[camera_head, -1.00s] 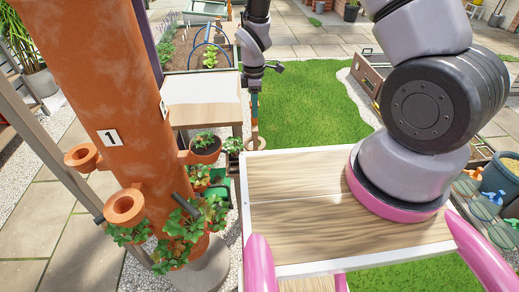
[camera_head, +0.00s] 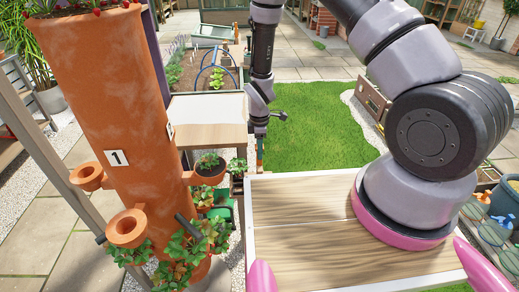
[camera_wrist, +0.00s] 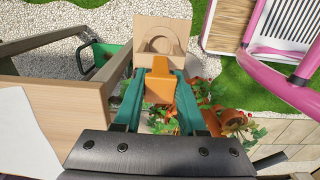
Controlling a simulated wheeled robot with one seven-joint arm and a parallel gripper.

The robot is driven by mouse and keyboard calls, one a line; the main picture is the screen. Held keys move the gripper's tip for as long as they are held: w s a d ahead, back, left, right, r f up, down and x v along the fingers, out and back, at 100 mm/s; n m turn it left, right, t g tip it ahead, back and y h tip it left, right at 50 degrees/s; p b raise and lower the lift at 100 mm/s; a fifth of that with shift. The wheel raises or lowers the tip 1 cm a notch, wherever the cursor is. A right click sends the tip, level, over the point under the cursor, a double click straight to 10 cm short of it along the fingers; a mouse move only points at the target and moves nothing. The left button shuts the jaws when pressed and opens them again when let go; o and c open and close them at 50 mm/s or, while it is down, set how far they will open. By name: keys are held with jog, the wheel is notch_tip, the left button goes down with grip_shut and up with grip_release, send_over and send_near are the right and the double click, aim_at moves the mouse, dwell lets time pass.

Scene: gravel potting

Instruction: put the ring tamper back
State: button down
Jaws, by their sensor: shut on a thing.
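My gripper (camera_wrist: 160,82) has green fingers shut on the orange handle of the ring tamper (camera_wrist: 160,88) in the wrist view. Just beyond the handle is a tan square piece (camera_wrist: 176,24) with a rounded ring shape in it. I cannot tell whether this is a holder or part of the tamper, or whether they touch. In the head view my gripper (camera_head: 259,150) points down beyond the wooden table's far edge. The tamper's lower end is hidden there.
The terracotta tower (camera_head: 110,100) with side cups and strawberry plants stands at left. A wooden table (camera_head: 310,205) fills the front. A pale-topped bench (camera_head: 208,108) stands behind the tower. A green container (camera_wrist: 104,56) and gravel show in the wrist view.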

jog(key=shift+c, duration=2.4)
grip_release()
notch_tip(320, 180, up, 12)
jog(key=shift+r, duration=0.2)
jog(key=d+r+m+t, duration=0.1)
jog(key=d+r+m, duration=0.2)
jog(key=r, duration=0.5)
jog(key=s+d+r+m+t+y, duration=0.1)
jog(key=d+r+m, duration=0.3)
jog(key=r, duration=0.5)
jog(key=d+r+m+t, duration=0.1)
jog(key=d+r+m, duration=0.2)
jog(key=r, duration=0.5)
jog(key=s+d+r+m+t, duration=0.2)
jog(key=s+d+r+m, duration=0.2)
jog(key=s+r+m, duration=0.2)
jog(key=s+d+r+m+t+y, duration=0.1)
jog(key=s+d+r+m+t, duration=0.1)
jog(key=s+d+r+m, duration=0.3)
jog(key=s+r+m, duration=0.1)
jog(key=s+r, duration=0.3)
jog(key=s, duration=0.2)
jog(key=shift+r, duration=0.25)
